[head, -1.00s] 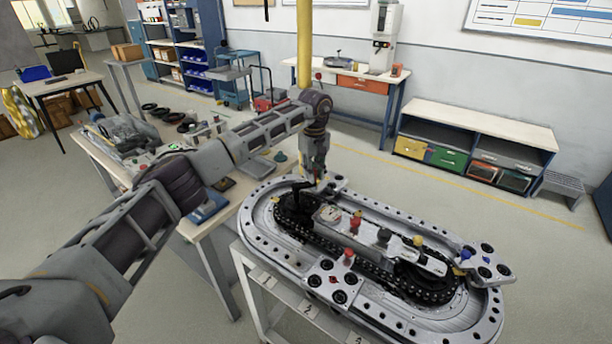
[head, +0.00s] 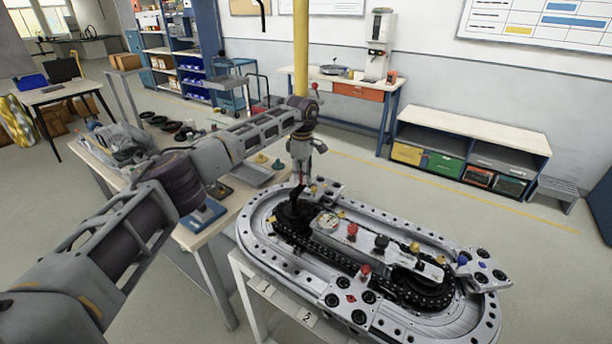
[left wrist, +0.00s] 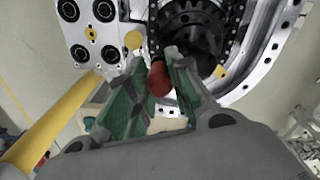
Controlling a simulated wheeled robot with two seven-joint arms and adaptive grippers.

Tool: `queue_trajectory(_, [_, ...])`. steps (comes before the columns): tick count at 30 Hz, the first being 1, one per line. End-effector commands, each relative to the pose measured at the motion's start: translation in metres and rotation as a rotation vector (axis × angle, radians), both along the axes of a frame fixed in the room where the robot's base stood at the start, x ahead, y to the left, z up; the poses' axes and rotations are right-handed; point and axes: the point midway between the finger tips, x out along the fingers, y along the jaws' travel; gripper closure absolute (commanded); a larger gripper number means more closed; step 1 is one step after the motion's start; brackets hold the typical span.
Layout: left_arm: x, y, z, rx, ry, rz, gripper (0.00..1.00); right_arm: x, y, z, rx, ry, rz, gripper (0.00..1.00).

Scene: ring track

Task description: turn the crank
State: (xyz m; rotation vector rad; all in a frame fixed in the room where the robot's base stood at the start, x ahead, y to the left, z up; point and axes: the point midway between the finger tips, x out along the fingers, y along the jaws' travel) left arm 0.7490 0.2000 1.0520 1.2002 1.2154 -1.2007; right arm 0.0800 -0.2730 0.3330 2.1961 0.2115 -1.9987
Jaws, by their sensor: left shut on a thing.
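The ring track (head: 262,250) is a grey metal oval with a black chain (head: 330,255) running around its middle. The dark crank (head: 292,208) sits over the sprocket at the track's far left end. My left gripper (head: 300,180) points down there and is shut on the crank's handle. In the left wrist view, the red handle (left wrist: 160,79) is between the green-padded fingers, beside the dark toothed sprocket (left wrist: 190,22). The gripper hides part of the crank in the head view. My right gripper is not in view.
A yellow post (head: 301,50) rises behind my left gripper. A wooden side table (head: 185,240) with small parts stands left of the track. Red, black and yellow knobs stick up from the centre plate (head: 395,257).

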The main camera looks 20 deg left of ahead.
Motion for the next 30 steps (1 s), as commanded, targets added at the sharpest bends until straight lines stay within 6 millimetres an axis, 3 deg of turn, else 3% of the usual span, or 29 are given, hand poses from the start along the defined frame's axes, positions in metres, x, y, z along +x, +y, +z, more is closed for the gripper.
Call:
queue_trajectory(12, [0.003, 0.022, 0.002, 0.000, -0.005, 0.343, 1.00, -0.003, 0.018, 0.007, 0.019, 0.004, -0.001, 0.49])
queue_trajectory(30, [-0.001, 0.037, 0.002, -0.001, -0.004, 0.622, 1.00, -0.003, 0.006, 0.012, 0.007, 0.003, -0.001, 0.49])
